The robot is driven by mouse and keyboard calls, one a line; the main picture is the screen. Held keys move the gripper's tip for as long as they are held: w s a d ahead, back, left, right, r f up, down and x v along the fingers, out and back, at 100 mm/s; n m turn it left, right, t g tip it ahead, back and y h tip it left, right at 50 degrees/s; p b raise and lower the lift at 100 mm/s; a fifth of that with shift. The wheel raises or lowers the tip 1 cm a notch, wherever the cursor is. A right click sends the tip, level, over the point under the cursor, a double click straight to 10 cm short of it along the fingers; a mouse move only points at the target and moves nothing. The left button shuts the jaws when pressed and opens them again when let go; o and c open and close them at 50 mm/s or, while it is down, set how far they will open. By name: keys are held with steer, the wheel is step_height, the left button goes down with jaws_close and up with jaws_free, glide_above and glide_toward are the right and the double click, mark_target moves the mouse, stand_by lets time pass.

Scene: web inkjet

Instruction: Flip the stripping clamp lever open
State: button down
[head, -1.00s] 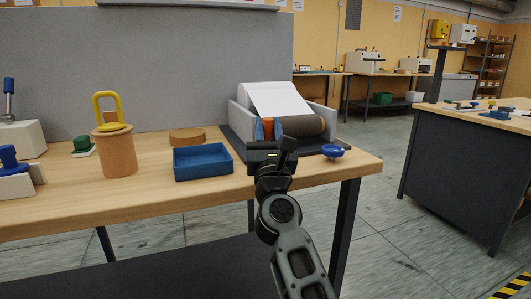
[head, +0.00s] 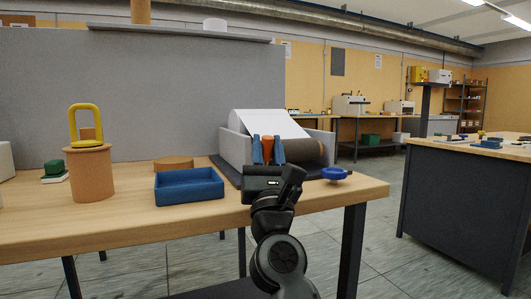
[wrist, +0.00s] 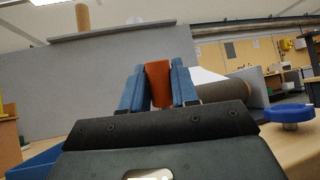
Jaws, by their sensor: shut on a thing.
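The orange lever (head: 267,150) stands upright at the front left of the grey-sided machine (head: 234,148), which has a white sheet and a dark roller. My gripper (head: 268,149) has its two blue fingers on either side of the lever, shut on it. In the wrist view the orange lever (wrist: 158,85) fills the gap between the fingers of my gripper (wrist: 158,88). The lever's lower end and its pivot are hidden behind my wrist.
A blue open tray (head: 190,187) is left of my gripper on the wooden table (head: 120,225). A blue knob (head: 334,174) is close on the right. An orange-brown canister (head: 91,174) with a yellow loop stands farther left.

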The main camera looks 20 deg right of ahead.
steer(key=c, duration=0.9)
jaws_free()
steer(key=shift+c, duration=0.2)
steer(key=b+v, duration=0.1)
steer(key=v, duration=0.7)
